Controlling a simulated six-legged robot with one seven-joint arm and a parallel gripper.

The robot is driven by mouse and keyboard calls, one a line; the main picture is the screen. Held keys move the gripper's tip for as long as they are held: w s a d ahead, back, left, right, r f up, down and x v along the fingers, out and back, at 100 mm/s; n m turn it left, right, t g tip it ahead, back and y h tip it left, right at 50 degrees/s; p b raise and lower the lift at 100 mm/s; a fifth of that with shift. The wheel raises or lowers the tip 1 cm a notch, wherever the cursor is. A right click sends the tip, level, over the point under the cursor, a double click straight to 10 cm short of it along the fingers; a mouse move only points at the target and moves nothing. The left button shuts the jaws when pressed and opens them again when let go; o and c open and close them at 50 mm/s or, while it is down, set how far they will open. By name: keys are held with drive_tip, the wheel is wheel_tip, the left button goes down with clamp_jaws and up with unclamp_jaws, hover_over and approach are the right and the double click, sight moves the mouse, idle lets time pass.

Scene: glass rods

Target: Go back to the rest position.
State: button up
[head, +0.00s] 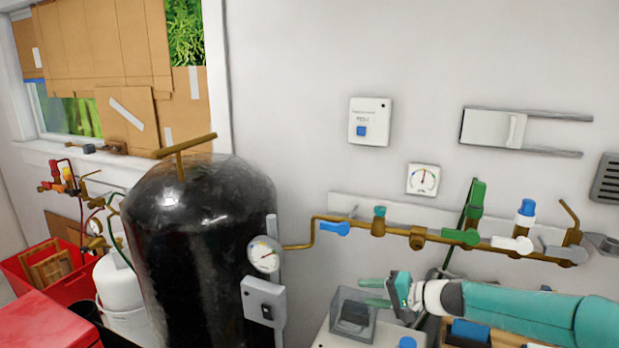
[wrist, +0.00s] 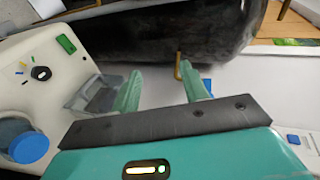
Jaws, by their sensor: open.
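My gripper (head: 376,292) is at the lower right of the head view, at the end of my teal arm. It points left, in front of the wall pipe and right of the black tank. In the wrist view its two green fingers (wrist: 165,92) are apart with nothing between them. A clear box (head: 352,317) with a dark thing inside stands close by the fingers in the head view. It also shows in the wrist view (wrist: 88,98), beside the left finger.
A brass pipe (head: 395,231) with several coloured valves runs along the wall behind my gripper. A large black tank (head: 205,250) with a gauge (head: 264,254) stands left. A white panel (wrist: 40,72) with a knob and a blue-capped container (wrist: 28,147) are close by in the wrist view.

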drive_tip(key=s+a+f+n+g+h, duration=0.1)
drive_tip(key=s+a+n+g+h, duration=0.15)
drive_tip(key=s, duration=0.35)
drive_tip(key=s+a+f+n+g+h, duration=0.2)
drive_tip(key=s+a+g+h, duration=0.15)
drive_tip(key=s, duration=0.25)
drive_tip(key=s+d+r+t+h, duration=0.2)
drive_tip(key=s+r, duration=0.4)
drive_tip(key=s, duration=0.5)
drive_tip(key=s+d+r+t+h, duration=0.2)
drive_tip(key=s+r, duration=0.5)
drive_tip(key=s, duration=0.4)
drive_tip(key=shift+s+d+r+n+h, duration=0.2)
drive_tip(key=shift+d+n+h, duration=0.15)
drive_tip(key=shift+d+h, duration=0.65)
drive_tip(key=shift+a, duration=0.1)
drive_tip(key=shift+c, duration=1)
